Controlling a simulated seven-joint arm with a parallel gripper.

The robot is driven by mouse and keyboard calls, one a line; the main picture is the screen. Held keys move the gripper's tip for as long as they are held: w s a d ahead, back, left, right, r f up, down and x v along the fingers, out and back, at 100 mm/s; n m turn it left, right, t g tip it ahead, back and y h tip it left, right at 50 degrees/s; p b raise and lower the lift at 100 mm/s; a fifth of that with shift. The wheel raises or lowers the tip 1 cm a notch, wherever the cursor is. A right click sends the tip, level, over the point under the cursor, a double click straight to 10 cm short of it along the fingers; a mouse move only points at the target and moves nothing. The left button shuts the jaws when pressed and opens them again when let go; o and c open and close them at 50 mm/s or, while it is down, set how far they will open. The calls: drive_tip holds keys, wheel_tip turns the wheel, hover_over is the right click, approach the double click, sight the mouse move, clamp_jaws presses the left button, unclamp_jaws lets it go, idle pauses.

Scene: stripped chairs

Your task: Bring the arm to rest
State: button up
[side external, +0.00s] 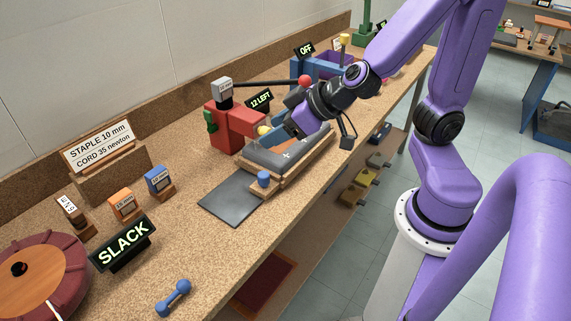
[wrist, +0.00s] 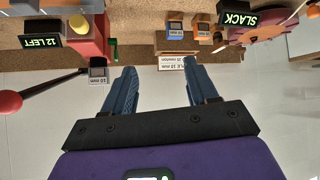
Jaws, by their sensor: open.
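My gripper (side external: 284,128) has blue fingers and is over the workbench (side external: 215,245), above or beside the grey padded seat (side external: 290,152) in its wooden frame. In the wrist view the two fingers (wrist: 159,66) stand wide apart with nothing between them. The wrist view is upside down and looks toward the pale wall. The red stapler (side external: 222,128) stands just left of my gripper, its black lever ending in a red knob (side external: 305,81). I cannot tell whether the fingers touch the seat.
A "12 LEFT" display (side external: 260,98), a "SLACK" display (side external: 123,243) and an "OFF" display (side external: 305,49) stand on the bench. A dark mat (side external: 230,197), orange block (side external: 123,204), round reel (side external: 35,275) and blue dumbbell-shaped piece (side external: 173,298) lie toward the front.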

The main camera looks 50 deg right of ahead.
drive_tip(key=s+a+n+g+y, duration=0.6)
drive_tip(key=s+a, duration=0.3)
drive_tip(key=s, duration=0.4)
drive_tip(key=s+d+f+n+g+h, duration=0.2)
drive_tip(key=s+d+g+h, duration=0.1)
drive_tip(key=d+h, duration=0.5)
drive_tip(key=s+d, duration=0.1)
drive_tip(key=d, duration=0.1)
drive_tip(key=shift+d+n, duration=0.35)
drive_tip(key=shift+n, duration=0.05)
